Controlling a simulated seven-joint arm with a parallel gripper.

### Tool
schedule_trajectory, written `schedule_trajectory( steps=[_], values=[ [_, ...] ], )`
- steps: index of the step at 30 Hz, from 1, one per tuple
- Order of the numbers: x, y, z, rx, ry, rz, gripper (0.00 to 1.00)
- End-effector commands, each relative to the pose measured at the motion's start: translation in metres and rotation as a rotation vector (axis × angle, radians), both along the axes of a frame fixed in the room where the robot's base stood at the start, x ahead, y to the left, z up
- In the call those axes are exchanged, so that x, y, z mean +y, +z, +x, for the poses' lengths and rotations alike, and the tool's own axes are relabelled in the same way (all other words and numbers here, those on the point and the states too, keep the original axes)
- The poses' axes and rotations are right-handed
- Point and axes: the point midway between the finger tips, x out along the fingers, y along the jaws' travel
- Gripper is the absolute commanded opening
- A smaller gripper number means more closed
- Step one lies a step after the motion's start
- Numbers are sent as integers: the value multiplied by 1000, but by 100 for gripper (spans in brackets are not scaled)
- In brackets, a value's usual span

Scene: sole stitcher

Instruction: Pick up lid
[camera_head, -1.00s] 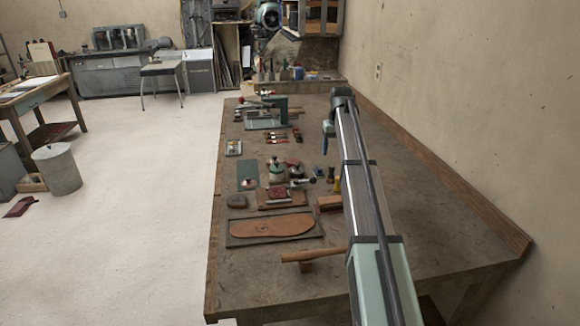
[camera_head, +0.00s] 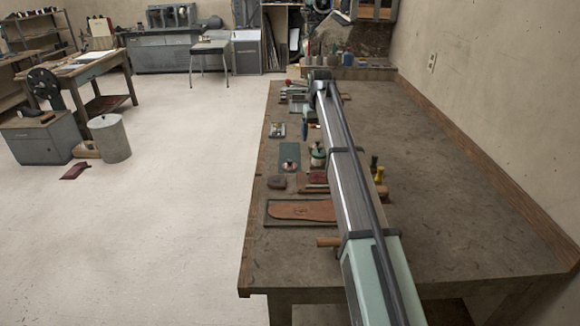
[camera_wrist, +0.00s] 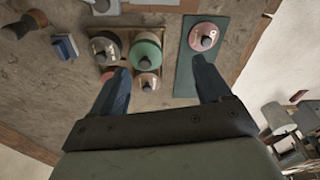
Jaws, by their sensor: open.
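A round pink lid (camera_wrist: 204,37) with a dark knob lies on a green mat (camera_wrist: 187,80) in the wrist view; it also shows in the head view (camera_head: 289,165). No contact with a lid shows.
A leather piece on a dark board (camera_head: 268,221) and a wooden-handled tool (camera_head: 328,242) lie nearer on the workbench (camera_head: 460,220). A blue block (camera_wrist: 65,46) and a spool-like piece (camera_wrist: 24,24) lie left in the wrist view. The bench's right side is clear.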

Motion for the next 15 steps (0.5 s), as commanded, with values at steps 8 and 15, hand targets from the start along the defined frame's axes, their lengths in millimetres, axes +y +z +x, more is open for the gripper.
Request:
schedule_trajectory(
  steps=[8, 15],
  values=[
    [75, 4, 7, 17, 46, -2, 77],
    [101, 7, 14, 54, -129, 4, 77]
  ],
)
